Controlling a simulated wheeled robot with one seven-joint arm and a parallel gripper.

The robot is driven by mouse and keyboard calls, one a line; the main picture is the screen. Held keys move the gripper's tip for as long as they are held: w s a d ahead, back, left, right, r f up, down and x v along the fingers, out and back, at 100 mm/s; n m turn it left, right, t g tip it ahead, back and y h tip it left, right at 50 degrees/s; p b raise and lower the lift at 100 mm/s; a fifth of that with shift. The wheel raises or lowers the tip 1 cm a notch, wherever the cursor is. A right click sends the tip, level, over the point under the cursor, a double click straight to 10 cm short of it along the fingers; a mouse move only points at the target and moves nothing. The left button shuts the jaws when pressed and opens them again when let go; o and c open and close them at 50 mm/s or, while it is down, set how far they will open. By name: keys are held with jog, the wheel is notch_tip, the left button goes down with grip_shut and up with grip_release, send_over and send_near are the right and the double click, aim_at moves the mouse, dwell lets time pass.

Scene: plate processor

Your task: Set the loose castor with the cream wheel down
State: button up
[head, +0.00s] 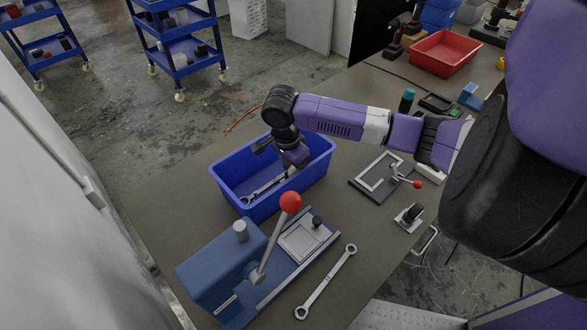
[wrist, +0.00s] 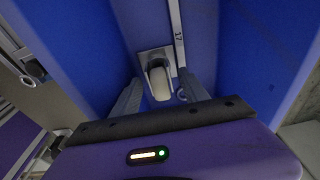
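The loose castor (wrist: 158,80) shows in the wrist view with its cream wheel toward the camera and its grey plate beyond. It is inside the blue bin (head: 318,180). My gripper (wrist: 161,76) reaches down into the bin, with one finger on each side of the castor. Blue shows between the wheel and both fingers, so the gripper looks open. Whether a fingertip touches the plate's edge is hard to tell. The castor stands close beside a wrench (wrist: 177,30) marked 17. In the head view my gripper (head: 293,160) largely hides this spot.
The blue press with a red-knobbed lever (head: 291,202) stands in front of the bin. A dark-wheeled castor (head: 409,216) and a framed fixture (head: 380,177) are on the right. A red tray (head: 444,53) is far back.

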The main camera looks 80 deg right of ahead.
aim_at(289, 176)
notch_tip(289, 176, up, 12)
jog(key=w+a, duration=0.1)
jog(key=shift+a+p, duration=0.3)
jog(key=shift+p, duration=0.1)
jog(key=shift+r, duration=0.1)
dwell(0.5)
